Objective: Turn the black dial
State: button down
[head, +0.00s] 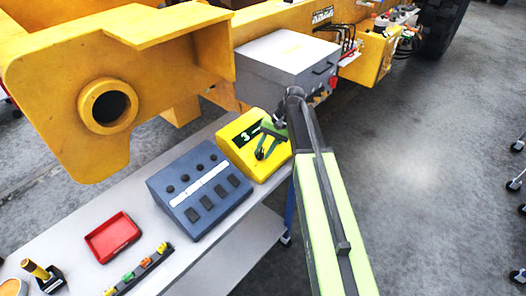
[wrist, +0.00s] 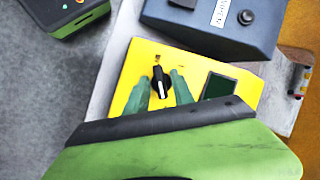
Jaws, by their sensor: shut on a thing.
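The black dial (wrist: 159,84) has a white pointer line and sits on the sloped face of a yellow box (wrist: 128,75) in the wrist view. The pointer line runs nearly up and down in that picture, and a small orange mark shows just above the dial. My gripper (wrist: 161,88) has its two green fingers on either side of the dial and is shut on it. In the head view my gripper (head: 266,147) is over the yellow box (head: 240,156) and hides the dial. A dark display on the box shows a 3.
A blue-grey control box (head: 200,190) with knobs and dark keys stands beside the yellow box on the bench. A red tray (head: 113,237) and a rack of small coloured parts (head: 140,268) lie farther left. A grey case (head: 287,57) and yellow machine frame (head: 60,90) stand behind.

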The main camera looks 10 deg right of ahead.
jog(key=shift+s, duration=0.1)
jog(key=c, duration=1.4)
grip_release()
jog(key=shift+c, duration=0.2)
jog(key=p+v, duration=1.5)
jog(key=v, duration=0.2)
jog(key=shift+r, duration=0.2)
